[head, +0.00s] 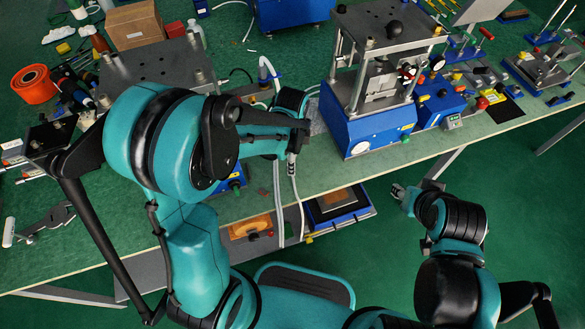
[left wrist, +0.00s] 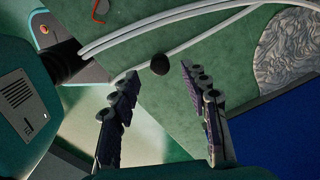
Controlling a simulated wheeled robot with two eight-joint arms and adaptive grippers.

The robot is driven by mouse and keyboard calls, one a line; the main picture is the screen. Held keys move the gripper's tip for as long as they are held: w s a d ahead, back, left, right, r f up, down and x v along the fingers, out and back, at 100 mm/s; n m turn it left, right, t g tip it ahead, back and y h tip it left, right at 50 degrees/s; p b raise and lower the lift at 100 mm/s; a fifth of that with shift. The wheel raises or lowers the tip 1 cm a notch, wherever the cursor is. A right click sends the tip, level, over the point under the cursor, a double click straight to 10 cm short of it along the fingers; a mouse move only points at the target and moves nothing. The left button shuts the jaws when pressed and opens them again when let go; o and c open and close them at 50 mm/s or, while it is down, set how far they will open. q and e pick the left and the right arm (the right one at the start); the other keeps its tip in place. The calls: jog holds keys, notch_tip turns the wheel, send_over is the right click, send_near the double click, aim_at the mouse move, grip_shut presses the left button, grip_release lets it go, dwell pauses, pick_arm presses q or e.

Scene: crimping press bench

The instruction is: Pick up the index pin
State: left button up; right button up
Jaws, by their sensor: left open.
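A round black knob (left wrist: 160,64), which looks like the head of the index pin, shows in the left wrist view against the green bench top. My left gripper (left wrist: 157,80) is open, with its fingers on either side of the knob's line and the knob just beyond the tips. Nothing is between the fingers. The pin's shaft is not visible. In the head view my left arm reaches over the bench left of the blue press (head: 372,130) and hides the knob. My right gripper (head: 398,191) is small in front of the bench edge, and its jaws are unclear.
White hoses (left wrist: 175,35) run just past the knob. A crumpled silvery patch (left wrist: 288,45) and a blue surface (left wrist: 280,135) lie to the right. An orange tape roll (head: 34,84) and a cardboard box (head: 133,25) stand at the left.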

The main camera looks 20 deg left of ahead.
pick_arm(q)
jog(key=f+b, duration=0.1)
jog(key=f, duration=0.2)
jog(key=f+b, duration=0.1)
jog(key=f, duration=0.1)
jog(key=shift+a+f+b, duration=0.1)
jog(key=shift+a+b, duration=0.15)
jog(key=shift+b, duration=0.05)
grip_shut()
jog(key=shift+r, duration=0.25)
